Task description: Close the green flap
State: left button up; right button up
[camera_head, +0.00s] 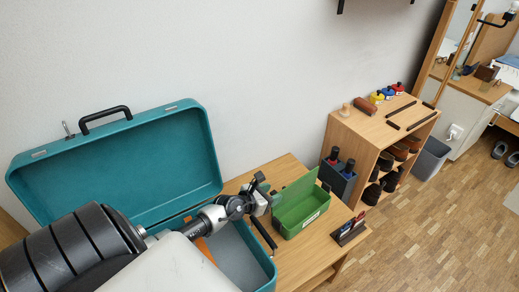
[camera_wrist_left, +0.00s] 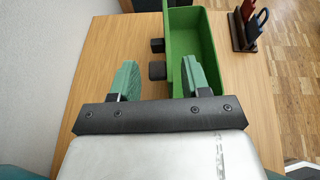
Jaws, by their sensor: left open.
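A small green box (camera_head: 302,220) stands open on the wooden table. Its green flap (camera_head: 297,188) stands raised on the side towards the wall. My left gripper (camera_head: 268,193) is just to the left of the flap and box. In the left wrist view, my left gripper (camera_wrist_left: 162,80) is open and empty between its two green-padded fingers. The green box (camera_wrist_left: 207,42) lies ahead of it, and the right finger overlaps the box's near-left edge. I cannot tell whether they touch. The flap is hard to make out there. My right gripper is not in view.
A large open teal case (camera_head: 120,160) stands at the left, under my arm. A dark container (camera_head: 338,178) with bottles stands behind the box. A small holder (camera_head: 349,231) stands right of it, also in the left wrist view (camera_wrist_left: 246,28). A wooden shelf (camera_head: 375,130) stands farther right.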

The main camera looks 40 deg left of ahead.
pick_arm(q)
jog(key=p+v, duration=0.1)
jog(key=v, duration=0.8)
jog(key=shift+s+p, duration=0.2)
jog(key=shift+p, duration=0.1)
jog(key=shift+r, duration=0.1)
jog(key=shift+c, duration=0.5)
